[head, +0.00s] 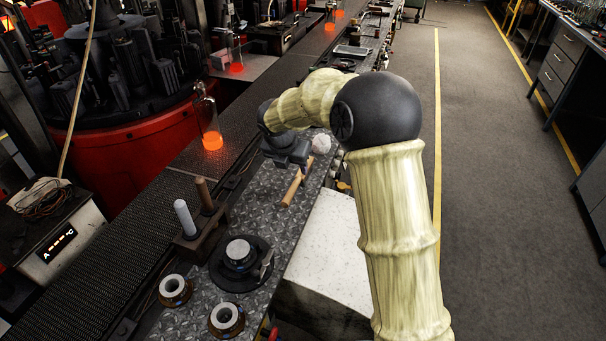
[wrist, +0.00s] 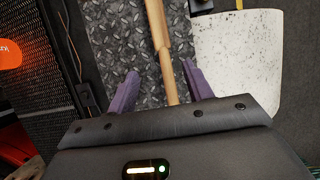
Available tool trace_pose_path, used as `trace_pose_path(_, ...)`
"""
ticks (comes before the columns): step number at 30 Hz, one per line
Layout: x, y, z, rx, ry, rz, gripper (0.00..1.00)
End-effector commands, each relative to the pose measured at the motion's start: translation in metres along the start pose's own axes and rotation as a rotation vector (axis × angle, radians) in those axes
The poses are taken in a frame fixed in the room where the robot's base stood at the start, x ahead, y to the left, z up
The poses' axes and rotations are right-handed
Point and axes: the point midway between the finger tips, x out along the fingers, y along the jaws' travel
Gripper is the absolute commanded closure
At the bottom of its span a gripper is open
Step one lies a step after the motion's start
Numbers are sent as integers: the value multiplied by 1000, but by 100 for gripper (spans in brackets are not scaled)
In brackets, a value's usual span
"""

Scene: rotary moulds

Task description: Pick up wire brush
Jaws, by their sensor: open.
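The wire brush (head: 291,188) shows as a slim light wooden handle lying on the dark diamond-plate bench top; I cannot make out its bristles. In the wrist view its handle (wrist: 164,48) runs lengthwise from the top edge down between my fingers. My gripper (head: 288,160) is above the brush's far end in the head view, and hides part of it. In the wrist view the purple fingers of my gripper (wrist: 161,70) are open, one on each side of the handle, with a gap to both. The height of the fingers above it is hard to tell.
A white box-like block (head: 330,250) stands right of the bench. A round black mould piece (head: 238,262), two ring pieces and a wooden rack (head: 203,225) with two rods are nearer.

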Motion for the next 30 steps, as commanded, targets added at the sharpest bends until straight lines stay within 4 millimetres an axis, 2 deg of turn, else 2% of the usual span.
trace_pose_path(1, 10, 0, -1, -2, 3, -3, 49)
trace_pose_path(5, 24, 0, 0, 0, 1, -1, 49)
trace_pose_path(17, 28, 0, 1, 0, 0, -1, 49)
trace_pose_path(20, 37, -2, 3, 1, 1, -1, 49)
trace_pose_path(27, 71, -6, 7, -1, 2, -1, 49)
trace_pose_path(30, 77, -6, 7, 0, 0, -1, 49)
